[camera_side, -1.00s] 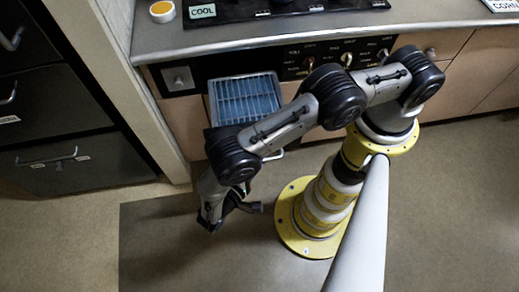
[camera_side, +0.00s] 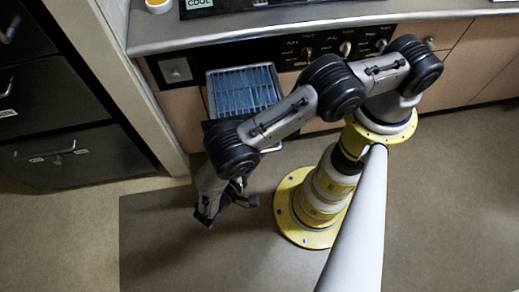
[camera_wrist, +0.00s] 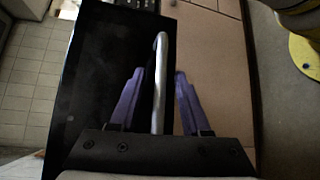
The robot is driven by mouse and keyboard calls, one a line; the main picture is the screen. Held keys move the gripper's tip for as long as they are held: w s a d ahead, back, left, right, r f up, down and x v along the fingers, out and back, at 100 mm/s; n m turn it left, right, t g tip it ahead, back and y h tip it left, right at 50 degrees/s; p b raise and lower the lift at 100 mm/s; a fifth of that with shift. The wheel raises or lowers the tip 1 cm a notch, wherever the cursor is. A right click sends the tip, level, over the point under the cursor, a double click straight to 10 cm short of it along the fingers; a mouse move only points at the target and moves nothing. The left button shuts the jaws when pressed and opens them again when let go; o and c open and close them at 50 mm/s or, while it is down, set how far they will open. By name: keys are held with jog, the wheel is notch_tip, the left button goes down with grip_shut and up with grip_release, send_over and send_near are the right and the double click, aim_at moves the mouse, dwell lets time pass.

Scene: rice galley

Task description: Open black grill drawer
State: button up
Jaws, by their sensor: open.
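The black grill drawer (camera_side: 210,96) sticks out under the counter in the side view, with a blue-grey grate showing in its open top. Its front is mostly hidden by my arm, and part of a pale handle (camera_side: 273,149) shows beside it. In the wrist view, the dark drawer front (camera_wrist: 100,65) fills the left middle. A silver bar handle (camera_wrist: 158,110) lies between the two purple fingers of my gripper (camera_wrist: 159,75). The gripper is open, with gaps visible on both sides of the bar. My gripper (camera_side: 225,205) also shows low and in front of the drawer in the side view.
A dark cabinet (camera_side: 80,155) with handled drawers stands at the left, beyond a pale wall edge. A control panel (camera_side: 305,48) with knobs runs under the counter (camera_side: 150,38). Beige cupboard fronts (camera_side: 465,95) lie to the right. Floor is clear in front.

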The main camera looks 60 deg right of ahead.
jog(key=a, duration=0.6)
jog(key=shift+a+r, duration=0.35)
jog(key=shift+r, duration=0.1)
jog(key=shift+w+r, duration=0.1)
jog(key=w+d+r+g+y, duration=0.1)
jog(key=w+d+r+y, duration=0.2)
jog(key=r, duration=0.6)
jog(key=w+d+r+m+g+y, duration=0.1)
jog(key=w+d+r+y, duration=0.2)
jog(key=r, duration=0.6)
jog(key=w+d+r+g+y, duration=0.1)
jog(key=w+d+r+y, duration=0.2)
jog(key=r, duration=0.7)
jog(key=s+d+r+t+y, duration=0.3)
jog(key=s+d+r+y, duration=0.3)
jog(key=d+r, duration=0.4)
jog(key=s+d+r+t, duration=0.1)
jog(key=s+d+t, duration=0.1)
jog(key=s+t, duration=0.1)
jog(key=s+d+r+t+y, duration=0.1)
jog(key=s+d+t, duration=0.1)
jog(key=s, duration=0.4)
jog(key=shift+s+d+r+m+t, duration=0.25)
jog(key=shift+d+r+m+t, duration=0.05)
jog(key=shift+t, duration=0.1)
